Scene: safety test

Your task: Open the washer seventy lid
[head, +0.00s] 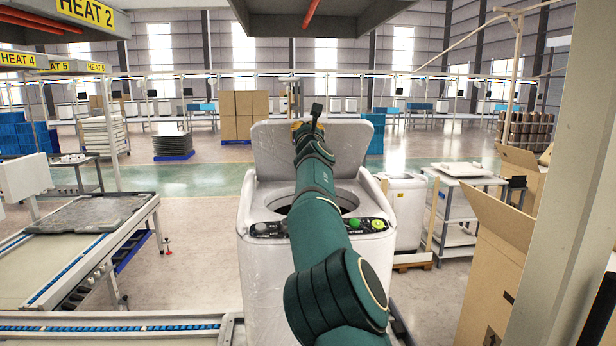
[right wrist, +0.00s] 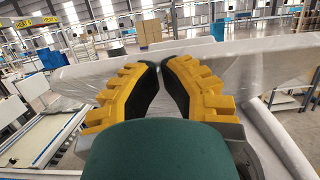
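The white washer (head: 255,285) stands in the middle of the head view, and its drum opening is partly visible behind my arm. Its lid (head: 350,150) is raised and stands upright at the back of the washer. My right arm reaches across the washer, with the right gripper (head: 305,130) at the lid's upper edge. In the right wrist view the gripper's yellow fingers (right wrist: 160,66) come together at the tips, with nothing visible held between them. The pale lid (right wrist: 215,62) spans behind the fingertips; whether they touch it I cannot tell. My left gripper is not in view.
A conveyor (head: 75,250) runs along the left. A smaller white machine (head: 405,205) stands right of the washer, beside a metal cart (head: 460,205). An open cardboard box (head: 500,250) and a pillar (head: 560,170) are at the right. Stacked boxes (head: 243,110) stand behind.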

